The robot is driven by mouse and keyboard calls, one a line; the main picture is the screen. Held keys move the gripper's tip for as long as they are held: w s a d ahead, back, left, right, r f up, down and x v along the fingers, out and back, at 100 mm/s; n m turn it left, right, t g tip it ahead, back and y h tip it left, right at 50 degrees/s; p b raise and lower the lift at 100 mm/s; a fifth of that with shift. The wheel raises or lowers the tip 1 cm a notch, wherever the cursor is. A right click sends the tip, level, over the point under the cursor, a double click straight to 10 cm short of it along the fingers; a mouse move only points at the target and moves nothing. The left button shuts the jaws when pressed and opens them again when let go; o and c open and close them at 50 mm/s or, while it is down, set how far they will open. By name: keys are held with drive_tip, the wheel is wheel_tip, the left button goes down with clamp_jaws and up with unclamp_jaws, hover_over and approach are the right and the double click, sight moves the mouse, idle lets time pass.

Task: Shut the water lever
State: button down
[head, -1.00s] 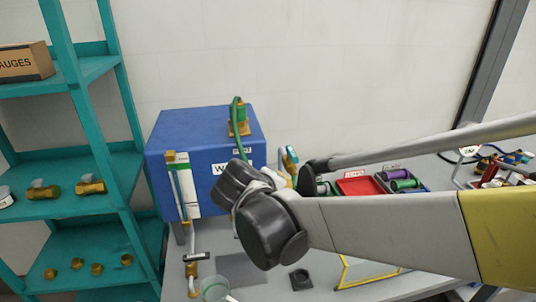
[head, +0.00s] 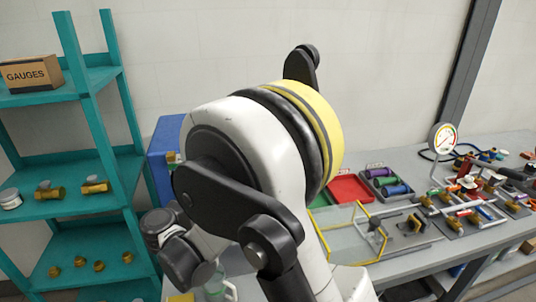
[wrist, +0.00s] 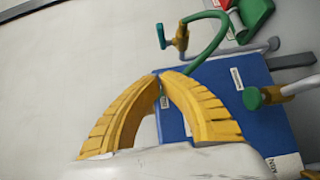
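The blue tank (head: 160,152) is mostly hidden behind my arm in the head view. In the wrist view the blue tank (wrist: 262,128) shows behind my gripper with small white labels, too small to read. A teal lever (wrist: 161,36) sits on a brass valve (wrist: 181,38) joined to a green hose (wrist: 217,38); I cannot read whether it is the water lever. A green cap or knob (wrist: 252,98) on a brass fitting is at the right. My gripper (wrist: 159,75) has its yellow fingertips together, nothing visible between them, apart from the lever. The head view hides my gripper.
Teal shelves (head: 90,106) with brass fittings and a gauges box (head: 33,74) stand at the left. On the bench to the right are a red tray (head: 350,189), a yellow-edged frame (head: 340,240), a gauge (head: 443,137) and pipework. The wall behind is bare.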

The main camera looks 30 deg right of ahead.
drive_tip(key=s+d+b+x, duration=0.1)
drive_tip(key=s+b+x, duration=0.1)
drive_tip(key=x, duration=1.1)
drive_tip(key=shift+s+d, duration=0.15)
drive_tip(key=shift+s, duration=0.1)
